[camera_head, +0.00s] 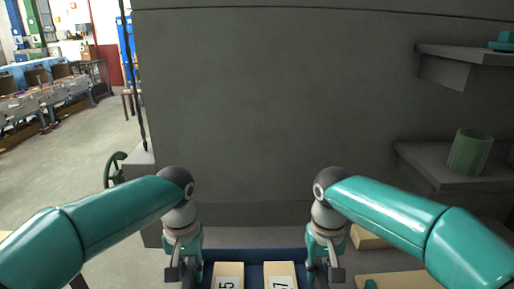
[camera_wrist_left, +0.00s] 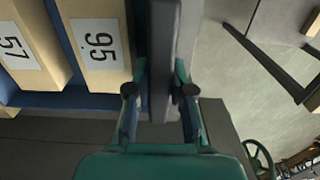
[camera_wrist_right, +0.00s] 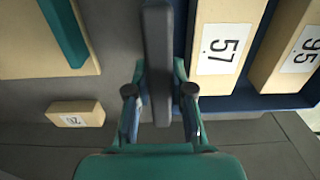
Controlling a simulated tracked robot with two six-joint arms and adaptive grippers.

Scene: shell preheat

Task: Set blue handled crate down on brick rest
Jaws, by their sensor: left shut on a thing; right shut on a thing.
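The blue crate (camera_head: 254,254) is at the bottom middle of the head view, cut off by the frame edge. It holds tan blocks labelled 95 (camera_wrist_left: 100,42) and 57 (camera_wrist_right: 222,45). My left gripper (camera_wrist_left: 160,90) is shut on a dark grey handle bar (camera_wrist_left: 163,50) at one end of the crate. My right gripper (camera_wrist_right: 160,90) is shut on the matching bar (camera_wrist_right: 157,45) at the other end. I cannot pick out the brick rest for certain, nor tell whether the crate's underside touches anything.
A small labelled tan brick (camera_wrist_right: 76,113) and a tan board with a teal strip (camera_wrist_right: 62,30) lie beside the crate's right-gripper end. A tall grey wall (camera_head: 280,110) stands ahead. A green cup (camera_head: 469,152) stands on a right shelf (camera_head: 440,165). Floor is open at left.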

